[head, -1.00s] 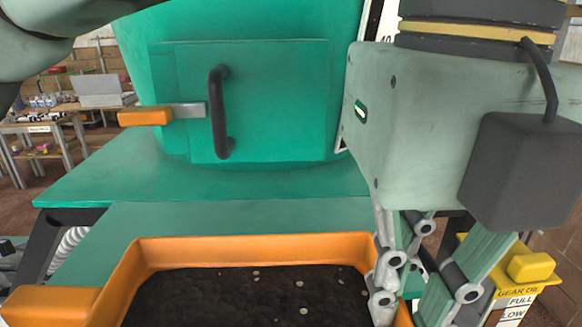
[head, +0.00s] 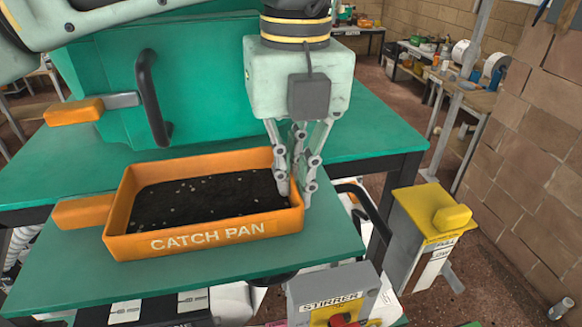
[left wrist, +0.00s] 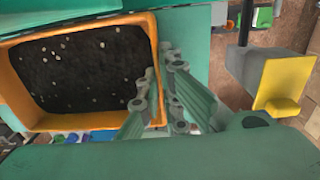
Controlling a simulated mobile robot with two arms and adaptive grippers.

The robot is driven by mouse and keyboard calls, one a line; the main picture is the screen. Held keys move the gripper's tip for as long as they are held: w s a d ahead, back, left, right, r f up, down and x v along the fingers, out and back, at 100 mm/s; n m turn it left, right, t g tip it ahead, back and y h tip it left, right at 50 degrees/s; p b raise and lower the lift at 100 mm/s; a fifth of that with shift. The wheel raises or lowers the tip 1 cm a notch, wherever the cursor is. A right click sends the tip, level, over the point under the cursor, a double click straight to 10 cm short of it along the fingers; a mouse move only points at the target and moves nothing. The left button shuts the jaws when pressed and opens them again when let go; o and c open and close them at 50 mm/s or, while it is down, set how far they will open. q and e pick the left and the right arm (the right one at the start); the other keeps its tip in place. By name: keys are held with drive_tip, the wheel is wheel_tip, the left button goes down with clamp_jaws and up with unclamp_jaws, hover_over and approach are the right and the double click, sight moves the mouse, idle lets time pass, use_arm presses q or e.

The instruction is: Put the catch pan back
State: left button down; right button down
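The orange catch pan (head: 207,236) sits on the lower green shelf (head: 200,272), its lettered side facing me. It holds dark material with pale specks and has an orange handle block at its left. My left gripper (head: 296,192) points down at the pan's right wall, one finger inside and one outside. The fingers look closed on that wall. In the left wrist view the fingers (left wrist: 158,62) straddle the rim of the pan (left wrist: 155,30). The fingertips' contact is partly hidden. My right gripper is not in view.
A green housing with a dark handle (head: 152,98) and an orange-ended lever (head: 75,111) stands behind the pan. A yellow-topped oil box (head: 430,212) is at the right. A stirrer box (head: 335,298) is below the shelf. A brick wall (head: 530,150) bounds the right.

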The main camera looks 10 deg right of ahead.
use_arm(q)
drive_tip(key=shift+s+r, duration=0.1)
drive_tip(key=shift+s, duration=0.05)
drive_tip(key=shift+s, duration=0.15)
drive_tip(key=c, duration=2.4)
unclamp_jaws()
drive_tip(key=shift+c, duration=0.2)
drive_tip(key=o, duration=0.5)
drive_tip(key=shift+c, duration=0.2)
drive_tip(key=shift+r, duration=0.1)
drive_tip(key=shift+d+r, duration=0.1)
drive_tip(key=shift+r, duration=0.2)
wheel_tip(320, 180, up, 11)
drive_tip(key=shift+r+b, duration=0.15)
drive_tip(key=shift+b, duration=0.15)
